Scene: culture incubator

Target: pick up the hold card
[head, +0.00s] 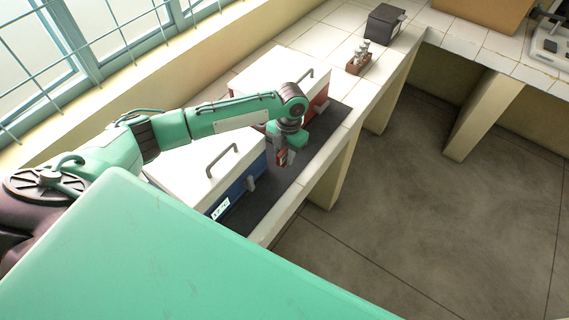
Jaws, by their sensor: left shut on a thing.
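My left arm reaches in from the left over the counter, and its left gripper (285,160) points down in front of the two incubators. A blue-fronted incubator (243,187) with a white lid and grey handle stands to the left of the gripper. A red-fronted incubator (319,102) with a white lid stands behind it. My right gripper is not in view.
A white label (220,209) with dark print is on the blue front. A dark mat (289,173) lies along the counter's front edge. Farther back are a brown rack with small bottles (359,60) and a dark box (384,24). The floor at right is clear.

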